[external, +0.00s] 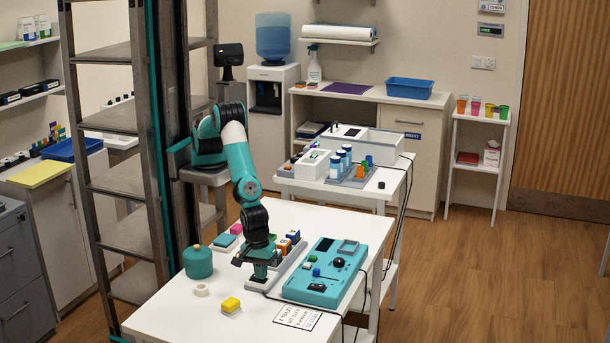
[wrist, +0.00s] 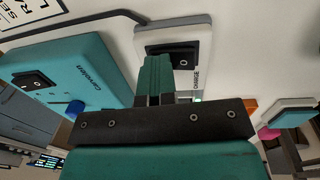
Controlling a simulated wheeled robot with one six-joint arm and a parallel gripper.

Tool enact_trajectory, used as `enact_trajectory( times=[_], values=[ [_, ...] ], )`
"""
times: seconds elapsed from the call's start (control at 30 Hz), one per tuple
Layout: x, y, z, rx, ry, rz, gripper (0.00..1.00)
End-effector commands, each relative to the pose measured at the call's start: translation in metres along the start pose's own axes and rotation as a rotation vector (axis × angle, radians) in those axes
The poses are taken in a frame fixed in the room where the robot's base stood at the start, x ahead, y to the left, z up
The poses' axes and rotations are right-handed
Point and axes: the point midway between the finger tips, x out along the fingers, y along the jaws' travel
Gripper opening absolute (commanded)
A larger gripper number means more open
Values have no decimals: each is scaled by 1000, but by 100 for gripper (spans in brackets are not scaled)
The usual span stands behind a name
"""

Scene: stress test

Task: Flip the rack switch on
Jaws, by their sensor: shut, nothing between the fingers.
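The grey-white rack (external: 283,269) lies on the white table and holds several small coloured blocks. In the wrist view, the near end of the rack (wrist: 205,38) bears a black rocker switch (wrist: 184,51) in a black frame, beside the label "CHARGE". My gripper (external: 262,277) points down at this end of the rack. In the wrist view its fingers (wrist: 155,62) are together, empty, and overlap the left part of the switch frame. I cannot tell whether they touch the switch or which way it is tipped. A small green glow shows beside the fingers below the label.
A teal console (external: 325,272) stands right of the rack; its own black switch (wrist: 34,81) shows in the wrist view. The front left table is clear.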

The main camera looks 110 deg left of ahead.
Motion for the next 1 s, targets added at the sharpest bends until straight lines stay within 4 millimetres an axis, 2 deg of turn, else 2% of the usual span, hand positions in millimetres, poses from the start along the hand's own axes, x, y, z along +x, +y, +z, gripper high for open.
enact_trajectory(
  times=[0.3,0.67,0.77,1.0],
  values=[
    [-1,-16,-2,4,7,-9,0],
    [-4,-16,-1,2,3,-5,0],
    [-11,-16,0,2,3,-4,0],
    [-54,-19,1,3,1,-3,0]
  ],
)
